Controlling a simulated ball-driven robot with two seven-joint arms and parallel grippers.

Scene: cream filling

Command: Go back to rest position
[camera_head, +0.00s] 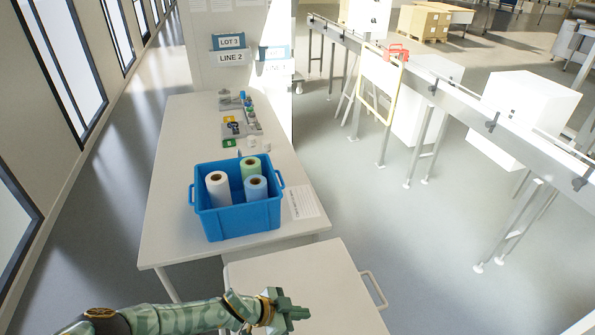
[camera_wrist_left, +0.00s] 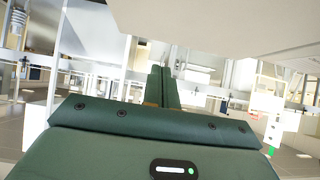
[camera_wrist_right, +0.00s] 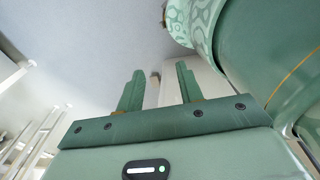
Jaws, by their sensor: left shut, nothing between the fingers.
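My left gripper (camera_head: 293,311) is at the bottom middle of the head view, over or beside the near edge of the white cart (camera_head: 320,270). I cannot tell its exact height. In the left wrist view my left gripper (camera_wrist_left: 161,85) has its fingers together with nothing between them. My right gripper does not show in the head view. In the right wrist view my right gripper (camera_wrist_right: 158,88) has its two fingers well apart, with nothing held between them and grey floor beyond.
A blue bin (camera_head: 240,222) with white, green and blue rolls stands on the long white table (camera_head: 170,215). Small parts lie farther back, below the LINE 2 sign (camera_head: 231,58). The white cart top looks bare. A conveyor (camera_head: 470,115) with white boxes runs at right; floor lies between.

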